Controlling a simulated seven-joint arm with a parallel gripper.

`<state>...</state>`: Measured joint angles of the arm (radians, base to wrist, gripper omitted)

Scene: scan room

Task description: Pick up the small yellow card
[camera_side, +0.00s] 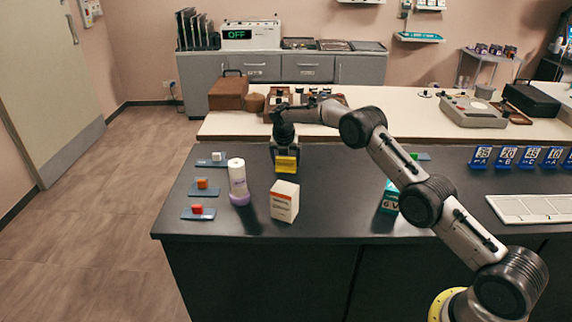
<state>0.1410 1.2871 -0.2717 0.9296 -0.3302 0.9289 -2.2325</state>
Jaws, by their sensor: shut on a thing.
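The small yellow card (286,164) is upright between the fingers of my gripper (285,155), near the back edge of the dark counter (330,215). My gripper points down and is shut on the card. The upper part of the card is hidden by the gripper. Whether its lower edge touches the counter I cannot tell.
A white bottle with a purple base (238,182) stands left of the card. A white and orange box (285,201) stands in front of it. Small coloured blocks on blue plates (201,187) line the left side. A teal box (390,198) stands to the right, partly behind my arm.

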